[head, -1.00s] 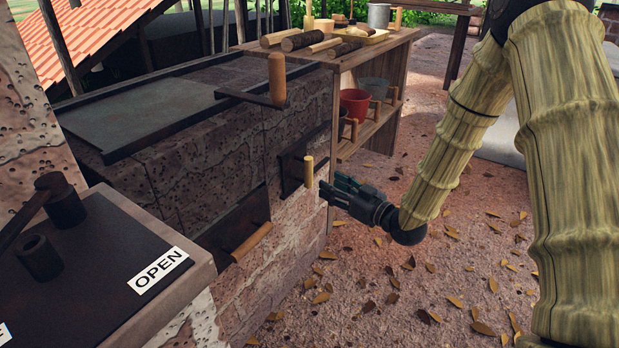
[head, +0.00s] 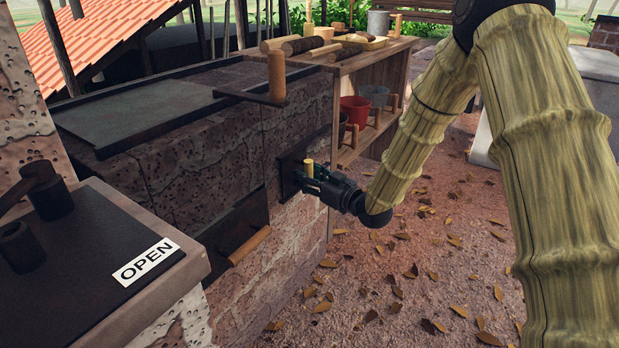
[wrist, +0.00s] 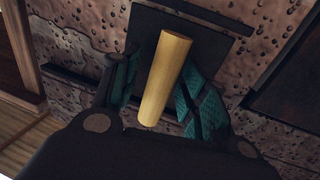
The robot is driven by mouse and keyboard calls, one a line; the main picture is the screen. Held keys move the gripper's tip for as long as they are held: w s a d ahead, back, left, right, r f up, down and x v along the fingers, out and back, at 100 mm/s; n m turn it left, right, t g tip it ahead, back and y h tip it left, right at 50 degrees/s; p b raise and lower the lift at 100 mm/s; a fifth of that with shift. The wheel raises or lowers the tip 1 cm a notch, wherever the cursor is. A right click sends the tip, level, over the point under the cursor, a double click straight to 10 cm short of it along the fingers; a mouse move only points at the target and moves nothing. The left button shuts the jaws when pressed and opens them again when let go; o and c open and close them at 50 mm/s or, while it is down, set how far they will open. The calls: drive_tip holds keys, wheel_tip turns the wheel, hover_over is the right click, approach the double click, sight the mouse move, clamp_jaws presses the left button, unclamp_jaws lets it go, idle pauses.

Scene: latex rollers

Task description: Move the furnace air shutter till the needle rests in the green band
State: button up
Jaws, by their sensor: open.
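A dark metal plate (head: 287,176), apparently the air shutter, is on the furnace's brick side. Its upright wooden handle (head: 309,167) stands out from it. My gripper (head: 311,182) is at this handle. In the wrist view the pale handle (wrist: 167,72) lies between my two teal-padded fingers, which are apart on either side of it. I cannot tell whether either finger touches it. The dark plate also shows behind the handle in the wrist view (wrist: 215,47). No gauge, needle or green band shows in either view.
A lower dark door (head: 228,226) with a wooden bar handle is left of my gripper. A lever with a wooden grip (head: 277,78) juts out above. A slab marked OPEN (head: 120,240) is at front left. A wooden shelf (head: 372,62) with pots stands behind. Leafy ground is free at right.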

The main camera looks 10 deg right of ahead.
drive_tip(key=shift+c, duration=0.2)
clamp_jaws()
drive_tip(key=w+d+p, duration=0.2)
drive_tip(key=w+d, duration=0.1)
drive_tip(key=shift+o, duration=0.2)
unclamp_jaws()
drive_tip(key=shift+d, duration=0.1)
drive_tip(key=v, duration=1.2)
